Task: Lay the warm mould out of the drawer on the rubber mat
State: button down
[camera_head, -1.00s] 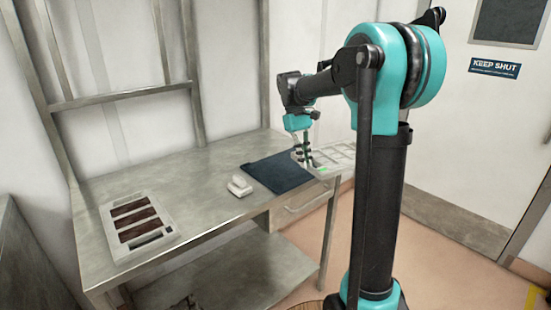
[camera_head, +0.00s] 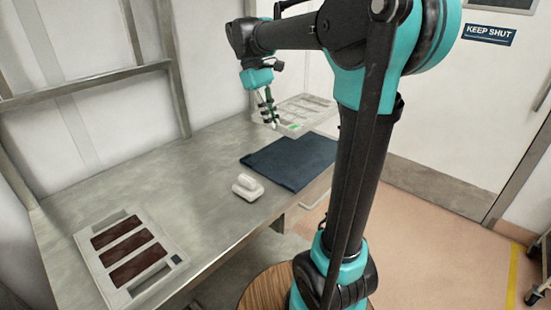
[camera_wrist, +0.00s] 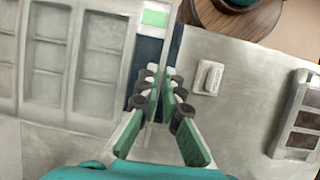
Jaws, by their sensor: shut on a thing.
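The mould (camera_head: 306,122) is a pale grey tray with several compartments and a green label. My gripper (camera_head: 271,122) is shut on its near left edge. In the head view the mould appears beyond the dark blue rubber mat (camera_head: 290,163), seemingly raised; its exact height is unclear. In the wrist view the mould (camera_wrist: 77,62) fills the left side, with my fingertips (camera_wrist: 160,82) at its edge. A dark strip of the mat (camera_wrist: 149,48) shows beside the green label. The visible mat is bare.
Another mould with brown fillings (camera_head: 164,228) lies at the table's left end. A small white block-like object (camera_head: 247,187) stands left of the mat. The metal table (camera_head: 160,180) is clear between them. A door (camera_head: 440,130) stands at the right.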

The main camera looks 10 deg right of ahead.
aim_at(276, 171)
notch_tip(276, 171, down, 15)
jog(key=shift+r, duration=0.1)
dwell(0.3)
jog(key=c, duration=2.1)
grip_release()
jog(key=o, duration=0.4)
jog(key=v, duration=1.2)
jog(key=shift+s, duration=0.1)
